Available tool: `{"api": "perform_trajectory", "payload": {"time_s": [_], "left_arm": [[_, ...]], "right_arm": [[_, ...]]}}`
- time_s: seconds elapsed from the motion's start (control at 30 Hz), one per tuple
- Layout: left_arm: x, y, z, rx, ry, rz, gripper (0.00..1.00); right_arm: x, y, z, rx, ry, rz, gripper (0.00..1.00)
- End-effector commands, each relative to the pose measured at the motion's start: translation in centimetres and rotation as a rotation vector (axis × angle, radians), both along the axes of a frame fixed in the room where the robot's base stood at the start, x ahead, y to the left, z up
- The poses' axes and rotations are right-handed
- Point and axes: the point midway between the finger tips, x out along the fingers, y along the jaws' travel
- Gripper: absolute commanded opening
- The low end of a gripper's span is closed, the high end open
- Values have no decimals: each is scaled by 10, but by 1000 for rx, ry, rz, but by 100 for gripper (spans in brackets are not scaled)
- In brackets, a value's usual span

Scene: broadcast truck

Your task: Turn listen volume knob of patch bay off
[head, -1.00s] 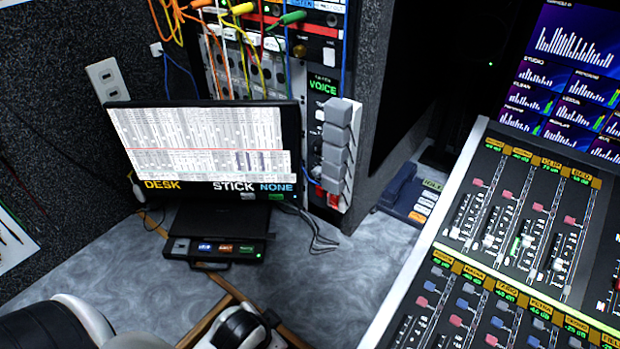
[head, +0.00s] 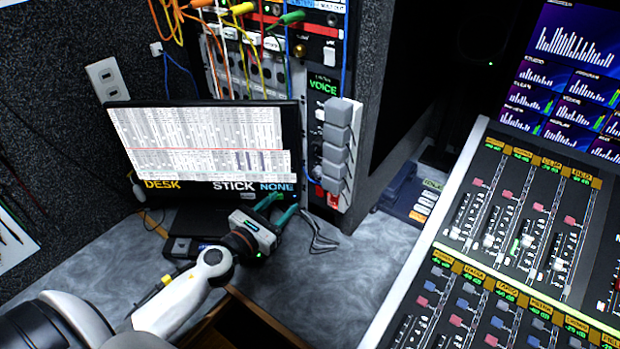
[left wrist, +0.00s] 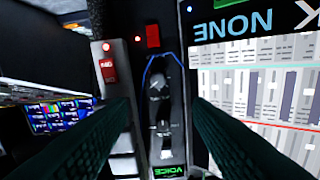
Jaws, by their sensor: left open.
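The patch bay (head: 275,75) is a rack panel with coloured cables, at the top centre of the head view. A small blue label that seems to read "LISTEN" is at its top edge, near a dark round knob (head: 332,20); I cannot confirm that this is the listen volume knob. My left gripper (head: 278,207) is open and empty, low in front of the monitor and below the rack, apart from the patch bay. In the left wrist view, its two dark green fingers spread either side of a narrow panel with black knobs (left wrist: 158,90) and a green "VOICE" label.
A monitor (head: 200,140) stands left of the rack. Stacked grey blocks (head: 338,140) jut from the rack's right side. Loose black cables (head: 320,240) lie on the desk beside the gripper. A mixing console (head: 500,250) fills the right. The middle desk (head: 375,245) is mostly clear.

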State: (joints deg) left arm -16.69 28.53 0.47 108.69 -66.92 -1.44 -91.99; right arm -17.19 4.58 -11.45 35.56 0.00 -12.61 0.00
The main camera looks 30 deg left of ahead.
Motion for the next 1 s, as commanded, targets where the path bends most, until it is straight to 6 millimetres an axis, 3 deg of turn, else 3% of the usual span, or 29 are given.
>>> {"api": "perform_trajectory", "payload": {"time_s": [0.17, 0.63, 0.8, 1.0], "left_arm": [[16, -2, 2, 50, -5, -19, 46], [100, -15, 0, 41, -4, -16, 46], [115, -17, 0, 42, -2, -18, 46], [119, -18, -1, 42, -2, -18, 46]], "right_arm": [[0, 1, 5, 1, 0, 0, 36], [0, 1, 18, 1, 0, 0, 36], [0, 1, 18, 1, 0, 0, 36], [0, 1, 18, 1, 0, 0, 36]]}}
